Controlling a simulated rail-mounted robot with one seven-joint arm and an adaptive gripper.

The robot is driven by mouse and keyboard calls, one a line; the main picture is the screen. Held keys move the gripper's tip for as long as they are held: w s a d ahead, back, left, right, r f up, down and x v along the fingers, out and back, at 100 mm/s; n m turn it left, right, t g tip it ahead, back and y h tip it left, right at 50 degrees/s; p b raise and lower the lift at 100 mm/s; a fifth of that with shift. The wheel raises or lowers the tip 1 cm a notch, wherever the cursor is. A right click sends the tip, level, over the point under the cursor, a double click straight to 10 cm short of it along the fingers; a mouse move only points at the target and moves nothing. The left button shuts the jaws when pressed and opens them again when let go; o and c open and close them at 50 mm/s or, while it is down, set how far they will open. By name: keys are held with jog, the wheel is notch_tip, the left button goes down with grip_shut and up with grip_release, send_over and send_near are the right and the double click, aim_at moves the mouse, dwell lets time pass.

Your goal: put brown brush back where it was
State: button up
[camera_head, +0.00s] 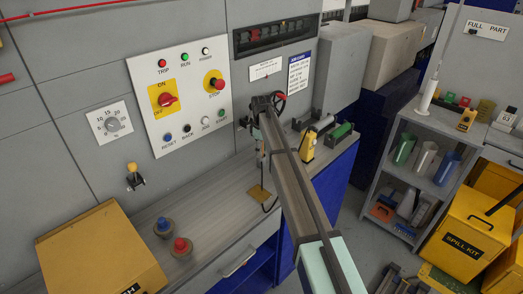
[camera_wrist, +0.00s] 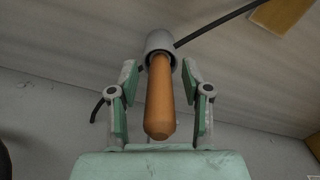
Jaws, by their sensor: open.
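An orange-brown handle (camera_wrist: 159,98) with a grey round collar (camera_wrist: 160,47) at its far end shows in the wrist view; it may be the brown brush, but no bristles show. My gripper (camera_wrist: 160,88) is open, with one finger on each side of the handle. A gap shows between the handle and each finger pad. My arm and gripper hide the handle there.
A control panel (camera_head: 181,95) with knobs and buttons is left of my gripper. A yellow box (camera_head: 100,255) and blue and red knobbed weights (camera_head: 181,246) stand on the counter. A yellow bottle-like item (camera_head: 307,145) is right of my arm. Shelves (camera_head: 440,135) stand farther right.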

notch_tip(320, 180, up, 12)
jog(key=b, duration=0.3)
jog(key=shift+r, duration=0.2)
dwell(0.3)
